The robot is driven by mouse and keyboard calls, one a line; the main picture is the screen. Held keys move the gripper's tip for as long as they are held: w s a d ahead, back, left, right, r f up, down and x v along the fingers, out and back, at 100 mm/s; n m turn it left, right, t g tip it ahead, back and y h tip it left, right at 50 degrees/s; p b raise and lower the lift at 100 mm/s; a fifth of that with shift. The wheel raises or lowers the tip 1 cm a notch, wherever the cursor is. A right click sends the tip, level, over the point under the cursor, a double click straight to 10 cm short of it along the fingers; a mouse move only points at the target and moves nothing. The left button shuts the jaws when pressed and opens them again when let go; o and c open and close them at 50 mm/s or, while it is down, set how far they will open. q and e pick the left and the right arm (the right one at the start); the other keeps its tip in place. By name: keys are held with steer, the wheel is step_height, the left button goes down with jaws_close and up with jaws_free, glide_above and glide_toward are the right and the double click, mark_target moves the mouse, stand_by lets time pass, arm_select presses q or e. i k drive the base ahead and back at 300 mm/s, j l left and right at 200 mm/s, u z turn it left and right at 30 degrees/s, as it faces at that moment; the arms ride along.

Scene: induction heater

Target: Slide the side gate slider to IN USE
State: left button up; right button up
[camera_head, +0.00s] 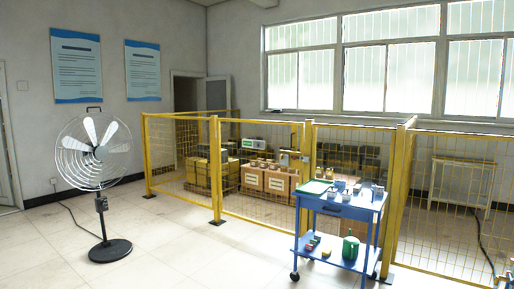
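The yellow mesh fence (216,165) encloses an area in the middle and right of the head view. A small green and white sign (252,143) hangs on the fence panel left of the gate post. A grey and yellowish latch-like fitting (293,158) sits on the fence to the right of the sign. Either could belong to the side gate slider; the slider and its setting are too small to tell. Neither of my grippers is in view.
A blue cart (340,207) with several small items stands before the fence at right. A standing fan (98,160) is at left, its cable on the floor. Cartons (270,181) are inside the fence. The tiled floor (190,255) between fan and cart is clear.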

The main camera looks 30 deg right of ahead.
mark_target(258, 145)
steer(key=z, duration=0.5)
steer(key=i, duration=1.9)
steer(key=i+j, duration=0.1)
steer(key=i, duration=3.75)
